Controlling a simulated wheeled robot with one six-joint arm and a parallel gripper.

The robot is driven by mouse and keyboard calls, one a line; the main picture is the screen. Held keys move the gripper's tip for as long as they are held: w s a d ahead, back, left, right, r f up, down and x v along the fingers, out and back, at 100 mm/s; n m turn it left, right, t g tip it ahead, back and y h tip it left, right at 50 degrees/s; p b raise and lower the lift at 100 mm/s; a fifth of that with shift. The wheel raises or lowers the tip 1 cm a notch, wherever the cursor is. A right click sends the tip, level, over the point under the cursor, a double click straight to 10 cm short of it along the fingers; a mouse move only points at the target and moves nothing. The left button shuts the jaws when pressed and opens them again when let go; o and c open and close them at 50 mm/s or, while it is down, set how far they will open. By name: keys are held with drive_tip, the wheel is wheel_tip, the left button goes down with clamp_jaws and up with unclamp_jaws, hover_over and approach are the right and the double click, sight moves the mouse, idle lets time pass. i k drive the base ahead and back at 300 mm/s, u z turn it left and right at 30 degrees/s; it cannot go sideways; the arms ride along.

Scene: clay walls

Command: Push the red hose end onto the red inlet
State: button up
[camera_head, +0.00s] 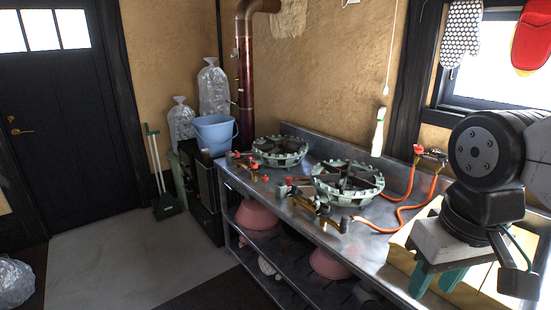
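An orange-red hose (411,205) runs from a valve with red parts (419,150) by the window, down over the steel counter. Its near end meets a dark fitting (345,224) at the counter's front edge; whether they are joined is too small to tell. Brass fittings (322,208) lie beside it, in front of the right burner. Small red parts show at the burner fittings (289,181) and further left (265,178); which one is the red inlet I cannot tell. My gripper (437,282) is at the lower right, its teal fingers apart, away from the hose end.
Two round cast burners, right (347,182) and left (280,150), stand on the counter (375,243). A cardboard box (397,262) is close behind my gripper. A blue bucket (214,134) stands left of the counter. Floor in front of the door is clear.

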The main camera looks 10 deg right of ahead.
sight(288, 179)
drive_tip(key=u, duration=0.45)
drive_tip(key=i, duration=0.6)
drive_tip(key=u, duration=0.85)
drive_tip(key=i, duration=2)
drive_tip(key=z, duration=1.15)
drive_tip(key=i, duration=0.6)
drive_tip(key=z, duration=0.5)
